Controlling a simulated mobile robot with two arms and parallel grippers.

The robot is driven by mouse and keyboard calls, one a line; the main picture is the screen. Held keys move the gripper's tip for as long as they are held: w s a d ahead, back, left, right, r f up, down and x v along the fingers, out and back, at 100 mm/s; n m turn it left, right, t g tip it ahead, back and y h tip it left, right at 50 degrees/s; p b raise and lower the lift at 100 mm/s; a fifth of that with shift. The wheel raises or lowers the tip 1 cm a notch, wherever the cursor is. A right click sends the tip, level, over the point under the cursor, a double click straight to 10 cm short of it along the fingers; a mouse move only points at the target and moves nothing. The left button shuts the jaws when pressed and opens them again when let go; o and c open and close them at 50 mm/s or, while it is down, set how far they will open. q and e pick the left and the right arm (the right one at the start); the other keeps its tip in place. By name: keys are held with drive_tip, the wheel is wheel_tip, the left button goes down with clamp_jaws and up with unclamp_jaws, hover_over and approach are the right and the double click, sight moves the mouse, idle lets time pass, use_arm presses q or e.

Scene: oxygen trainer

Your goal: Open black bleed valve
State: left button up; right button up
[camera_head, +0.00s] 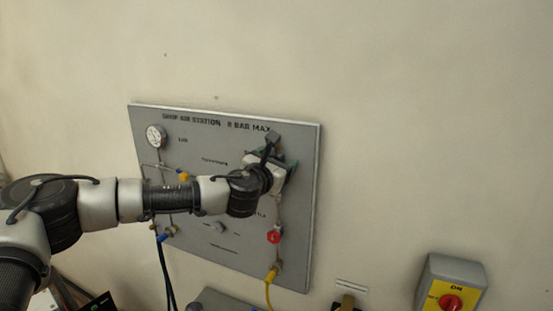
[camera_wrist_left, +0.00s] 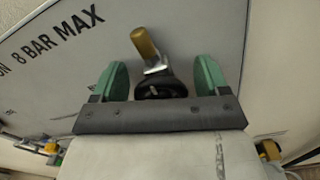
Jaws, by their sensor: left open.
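In the left wrist view my left gripper (camera_wrist_left: 161,76) is open, with a green finger on each side of a black round part (camera_wrist_left: 160,88). This looks like the black bleed valve, with a silver stem and a brass-coloured cylinder (camera_wrist_left: 144,42) beyond it. A gap shows between each finger and the black part; I cannot tell how deep it sits between them. In the head view my left gripper (camera_head: 286,162) is at the upper right of the grey panel (camera_head: 185,215), and my wrist hides most of the valve there. My right gripper is in neither view.
The panel carries a gauge (camera_head: 156,136), a red knob (camera_head: 273,237) and a yellow hose (camera_head: 268,290) low on the right. A yellow switch box with a red knob (camera_head: 451,302) is on the wall to the right. The wall above is clear.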

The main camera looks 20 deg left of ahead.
use_arm(q)
drive_tip(key=c, duration=0.9)
